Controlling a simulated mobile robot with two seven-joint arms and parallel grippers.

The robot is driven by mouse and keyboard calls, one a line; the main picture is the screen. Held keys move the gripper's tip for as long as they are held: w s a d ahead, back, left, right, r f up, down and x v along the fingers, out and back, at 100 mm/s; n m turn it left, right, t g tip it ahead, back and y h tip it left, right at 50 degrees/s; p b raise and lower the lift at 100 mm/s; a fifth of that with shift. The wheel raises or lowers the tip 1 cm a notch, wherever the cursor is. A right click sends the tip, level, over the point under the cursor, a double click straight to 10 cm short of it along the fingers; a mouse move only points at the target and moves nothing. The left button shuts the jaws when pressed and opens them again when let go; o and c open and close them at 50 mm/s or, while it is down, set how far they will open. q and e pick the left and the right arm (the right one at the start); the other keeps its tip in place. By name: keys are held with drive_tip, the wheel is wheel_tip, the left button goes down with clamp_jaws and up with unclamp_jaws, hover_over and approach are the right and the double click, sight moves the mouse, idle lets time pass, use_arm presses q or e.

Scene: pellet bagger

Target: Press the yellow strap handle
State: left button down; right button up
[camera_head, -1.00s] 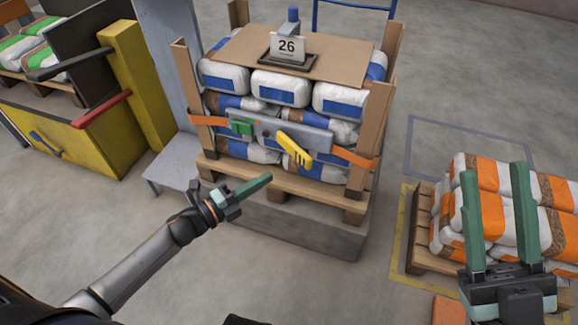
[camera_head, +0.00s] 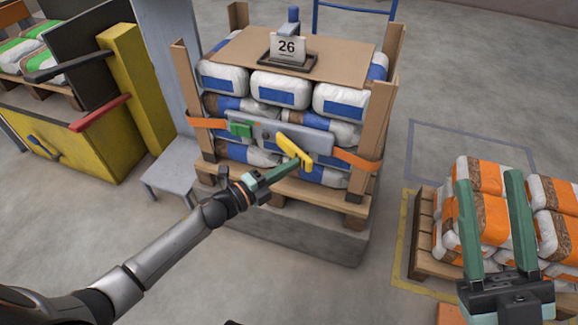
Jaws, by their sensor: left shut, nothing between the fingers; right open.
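The yellow strap handle (camera_head: 289,147) sits on a grey tensioner plate (camera_head: 318,142) at the front of the strapped pallet stack. It slants down to the right, with its lower end sticking out. My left gripper (camera_head: 297,161) is shut and empty. Its green fingertips are at the handle's lower end and overlap it in the picture; I cannot tell whether they touch. My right gripper (camera_head: 490,185) is open and empty at the lower right, in front of the orange bag stack, away from the handle.
An orange strap (camera_head: 355,160) runs around the blue-and-white bags (camera_head: 340,101) between wooden corner posts. A green block (camera_head: 240,130) sits left of the handle. Orange bags (camera_head: 555,194) lie on a pallet at right. A yellow cabinet (camera_head: 100,147) with a red bar stands at left.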

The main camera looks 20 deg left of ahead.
sight(303, 163)
use_arm(q)
drive_tip(key=shift+d, duration=0.1)
drive_tip(key=shift+n+t+y, duration=0.4)
drive_tip(key=shift+n+y, duration=0.2)
drive_tip(key=shift+y, duration=0.2)
drive_tip(key=shift+w+d, duration=1.7)
drive_tip(key=shift+d, duration=0.1)
drive_tip(key=shift+w+d, duration=0.15)
drive_tip(key=shift+w, duration=0.15)
drive_tip(key=shift+w+r, duration=0.1)
drive_tip(key=shift+w, duration=0.05)
drive_tip(key=shift+w+r, duration=0.1)
